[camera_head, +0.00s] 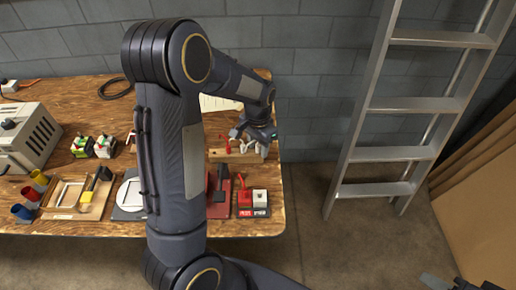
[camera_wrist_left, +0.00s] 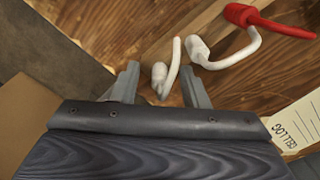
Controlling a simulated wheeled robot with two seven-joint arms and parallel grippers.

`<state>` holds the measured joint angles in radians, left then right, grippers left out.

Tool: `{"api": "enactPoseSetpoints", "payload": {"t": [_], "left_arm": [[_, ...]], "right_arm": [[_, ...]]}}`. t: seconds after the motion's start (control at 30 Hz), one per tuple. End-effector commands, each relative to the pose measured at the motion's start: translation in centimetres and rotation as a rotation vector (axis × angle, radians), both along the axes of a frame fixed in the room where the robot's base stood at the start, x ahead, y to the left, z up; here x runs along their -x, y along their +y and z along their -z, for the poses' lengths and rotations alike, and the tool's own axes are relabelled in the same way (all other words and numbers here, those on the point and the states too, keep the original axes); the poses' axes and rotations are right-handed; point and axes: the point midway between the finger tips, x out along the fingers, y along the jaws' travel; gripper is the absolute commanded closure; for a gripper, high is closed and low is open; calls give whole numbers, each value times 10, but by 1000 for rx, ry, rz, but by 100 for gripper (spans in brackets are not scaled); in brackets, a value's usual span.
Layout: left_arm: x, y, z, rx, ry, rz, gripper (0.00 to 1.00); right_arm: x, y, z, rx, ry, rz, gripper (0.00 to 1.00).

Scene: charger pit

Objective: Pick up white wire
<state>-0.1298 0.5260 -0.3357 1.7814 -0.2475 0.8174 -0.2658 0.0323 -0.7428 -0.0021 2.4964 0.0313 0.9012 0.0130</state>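My left gripper (camera_wrist_left: 158,82) is open, its two fingers apart over the wooden board at the back right of the table. A white wire end with a thick plug (camera_wrist_left: 159,74) shows between the fingertips, with gaps on both sides. A second white plug with a curved wire (camera_wrist_left: 232,58) lies just right of the fingers. I cannot tell whether they are joined. In the head view the left gripper (camera_head: 256,135) is small and partly covers the white wire (camera_head: 263,150). A dark part at the bottom right edge may be my right gripper (camera_head: 462,284); its fingers are unclear.
A red wire (camera_wrist_left: 258,18) lies beside the white ones. A paper sheet (camera_wrist_left: 297,122) marked CELL LOG is near. The table (camera_head: 258,228) also holds a grey box (camera_head: 32,138), coloured cups and a red-and-white block (camera_head: 252,200). A ladder (camera_head: 360,120) stands right of the table.

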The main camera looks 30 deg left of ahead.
Motion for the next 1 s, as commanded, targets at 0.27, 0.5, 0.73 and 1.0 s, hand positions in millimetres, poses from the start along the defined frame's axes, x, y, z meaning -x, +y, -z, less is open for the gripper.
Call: {"api": "enactPoseSetpoints", "payload": {"t": [0.27, 0.5, 0.73, 1.0], "left_arm": [[0, 0, 0, 0, 0, 0, 95], [0, 0, 0, 0, 0, 0, 100], [-1, 0, -7, 0, -1, 0, 100], [7, -1, -42, 3, -6, 0, 100]], "right_arm": [[0, 0, 0, 0, 0, 0, 61], [0, 0, 0, 0, 0, 0, 61], [0, 0, -1, 0, 0, 0, 61], [0, 0, -3, 0, 0, 0, 61]]}}
